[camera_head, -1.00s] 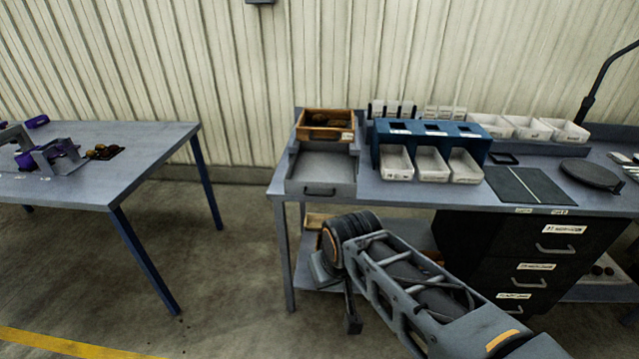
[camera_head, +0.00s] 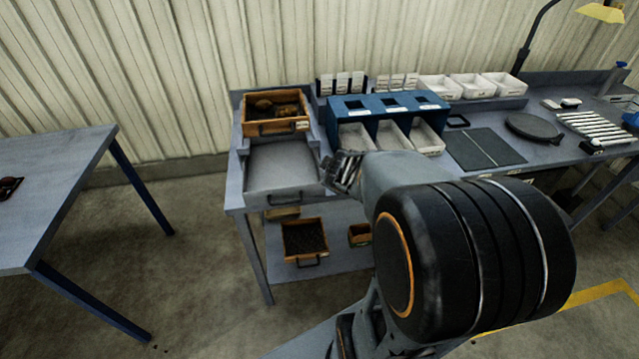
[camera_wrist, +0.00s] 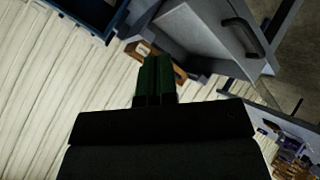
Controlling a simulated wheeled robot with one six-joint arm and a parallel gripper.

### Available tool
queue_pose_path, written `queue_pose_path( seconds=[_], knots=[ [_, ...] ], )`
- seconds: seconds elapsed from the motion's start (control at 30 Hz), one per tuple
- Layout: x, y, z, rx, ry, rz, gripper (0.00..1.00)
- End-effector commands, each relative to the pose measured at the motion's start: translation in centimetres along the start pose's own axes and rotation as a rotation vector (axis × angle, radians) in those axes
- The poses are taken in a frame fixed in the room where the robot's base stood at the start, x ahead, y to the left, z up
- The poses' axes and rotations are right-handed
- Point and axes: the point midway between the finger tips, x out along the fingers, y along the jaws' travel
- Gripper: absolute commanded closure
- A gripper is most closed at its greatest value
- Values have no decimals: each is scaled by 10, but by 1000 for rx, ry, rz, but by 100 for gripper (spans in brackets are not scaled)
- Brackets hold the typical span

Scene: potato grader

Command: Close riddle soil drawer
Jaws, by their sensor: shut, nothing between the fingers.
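The grey soil drawer (camera_head: 283,168) stands out toward the front of the bench, in front of and below a wooden box (camera_head: 275,113) holding brown potatoes. Its dark bar handle (camera_head: 290,197) is on the front face. In the wrist view the drawer (camera_wrist: 200,28) is tilted at the top, with its handle (camera_wrist: 243,37) at the right. My gripper (camera_head: 340,172) is just right of the drawer in the head view and appears apart from the handle. In the wrist view its green fingers (camera_wrist: 157,80) are together and empty.
A blue stand (camera_head: 385,105) with white bins is right of the drawer, close to my gripper. A dark mat (camera_head: 485,149) and a round dark plate (camera_head: 533,128) lie farther right. A soil-filled wooden tray (camera_head: 305,229) is on the lower shelf. Floor between the tables is clear.

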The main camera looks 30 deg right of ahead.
Motion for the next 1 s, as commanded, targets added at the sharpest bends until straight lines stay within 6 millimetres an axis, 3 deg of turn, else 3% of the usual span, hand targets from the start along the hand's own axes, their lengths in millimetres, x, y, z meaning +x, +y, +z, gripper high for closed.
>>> queue_pose_path(
  seconds=[0.07,0.2,0.5,0.67,1.0],
  knots=[
    [10,6,2,-106,54,-58,100],
    [23,-7,12,-257,157,-210,100],
    [24,-42,38,-389,270,-469,100],
    [35,-55,40,-403,283,-506,100],
    [89,-89,31,-404,283,-505,100]
  ],
)
